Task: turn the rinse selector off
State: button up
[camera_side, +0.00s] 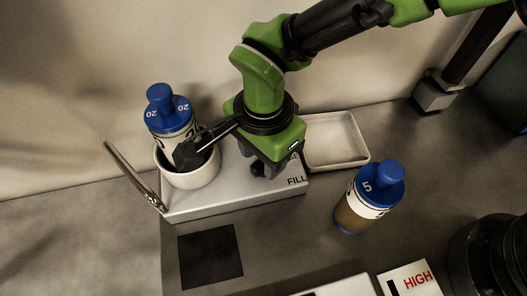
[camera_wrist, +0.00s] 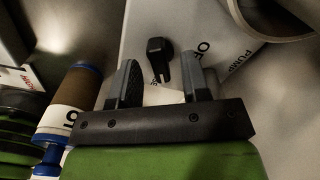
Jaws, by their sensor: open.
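My gripper (camera_side: 268,172) is over the right part of a silver box (camera_side: 235,200) in the side view, hiding the box's control there. In the wrist view my gripper (camera_wrist: 165,82) has its two fingers wide apart, with nothing held. A black selector knob (camera_wrist: 158,52) with a narrow pointer end shows on the box between and just beyond the fingertips. I see no finger touching it. Partly hidden lettering that starts "OF" (camera_wrist: 203,48) is to the right of the knob. The side view shows "FILL" (camera_side: 297,181) at the box's right edge.
A blue-capped bottle (camera_side: 166,115) stands in a white cup (camera_side: 190,178) on the box's left. A metal lever (camera_side: 135,176) leans beside it. A white tray (camera_side: 337,142) and another blue-capped bottle (camera_side: 366,200) are right of the box. A dark square (camera_side: 210,256) lies in front.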

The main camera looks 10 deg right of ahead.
jog(key=shift+f, duration=0.4)
grip_shut()
jog(key=n, duration=1.1)
jog(key=shift+n, duration=0.4)
dwell(0.5)
grip_release()
